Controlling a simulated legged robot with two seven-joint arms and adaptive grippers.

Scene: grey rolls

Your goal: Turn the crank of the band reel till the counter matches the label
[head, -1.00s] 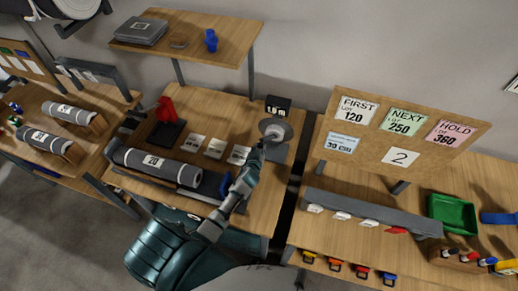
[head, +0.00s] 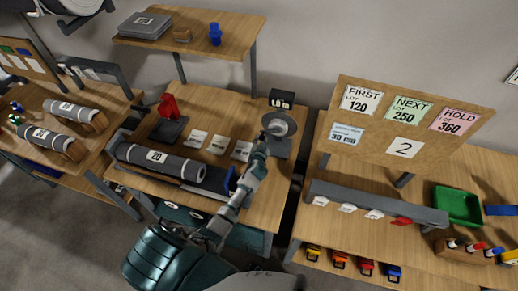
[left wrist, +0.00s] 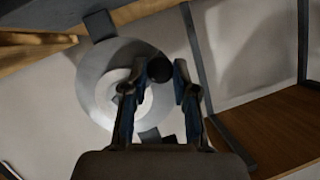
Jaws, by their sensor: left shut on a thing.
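The band reel (head: 283,123) is a grey disc at the right rear of the middle bench. It also shows as a large pale disc in the left wrist view (left wrist: 98,85). The counter (head: 282,98) is a black box behind the reel; its white digits are too small to read surely. My left gripper (head: 265,137) is at the reel's front left. In the left wrist view its fingers (left wrist: 160,75) are closed around the dark round crank knob (left wrist: 159,68). The rest of the crank is mostly hidden. My right gripper is not in view.
A grey roll (head: 185,168) marked 20 lies on the bench's front left. A board (head: 445,93) on the right bench reads FIRST 120, NEXT 250, HOLD 360. A shelf (head: 230,42) overhangs the back.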

